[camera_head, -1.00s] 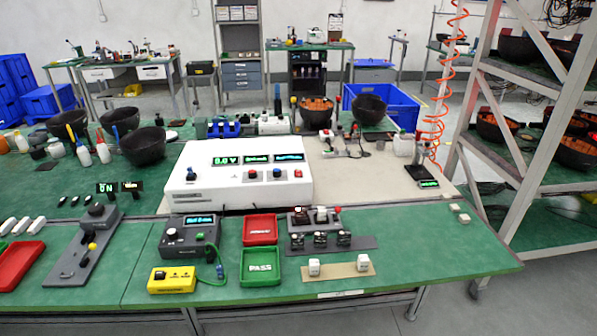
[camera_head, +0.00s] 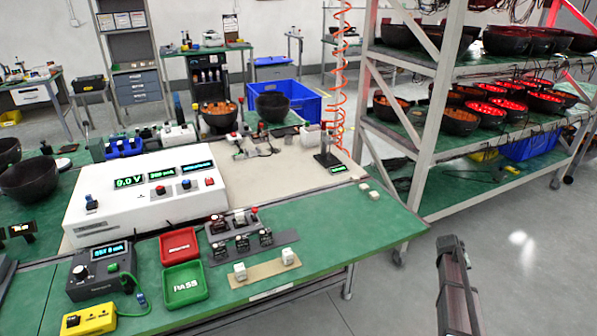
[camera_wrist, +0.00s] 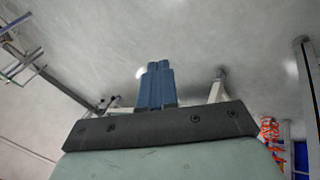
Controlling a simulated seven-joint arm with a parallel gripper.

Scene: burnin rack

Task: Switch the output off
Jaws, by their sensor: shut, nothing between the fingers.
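The white power supply box (camera_head: 145,215) stands on the green bench at left in the head view. Its green displays (camera_head: 130,182) are lit, and the left one seems to read 0.0 V. A blue-topped knob (camera_head: 91,202) is at its left end, and a red button (camera_head: 210,182) is at the right of its face. Which control is for the output is too small to tell. My gripper (camera_wrist: 157,68) shows in the wrist view as blue fingers close together and empty, with grey floor beyond. A dark part of my arm stands at lower right in the head view, well apart from the box.
A grey meter unit (camera_head: 100,270), yellow box (camera_head: 88,320), red tray (camera_head: 179,246), green PASS tray (camera_head: 184,284) and small switch panel (camera_head: 238,240) stand in front of the box. A metal rack (camera_head: 440,110) with black bowls is at right.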

